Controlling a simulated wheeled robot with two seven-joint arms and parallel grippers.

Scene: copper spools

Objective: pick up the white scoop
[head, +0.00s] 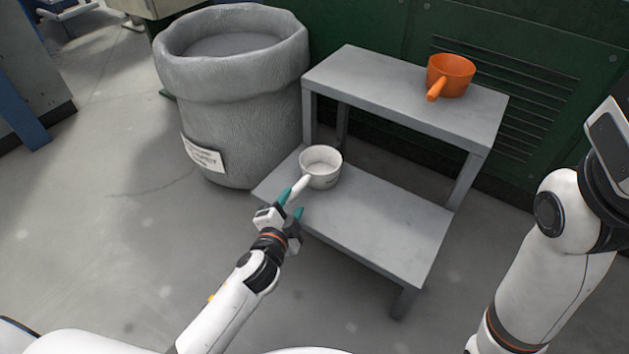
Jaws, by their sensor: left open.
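The white scoop (321,166) is a round white cup with a straight handle. It stands upright on the lower step of a grey step stand (385,215), near that step's left end. Its handle points down and left toward my left gripper. My left gripper (292,204) is open, with its teal fingertips at the handle's end, one on each side of it as seen here. I cannot tell whether they touch the handle. My right arm is at the right edge; its gripper is out of the picture.
An orange scoop (451,75) stands on the stand's upper step (385,85). A large grey sack (235,105) with a label stands close to the stand's left side. A green vented cabinet (530,90) is behind. The floor at front left is clear.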

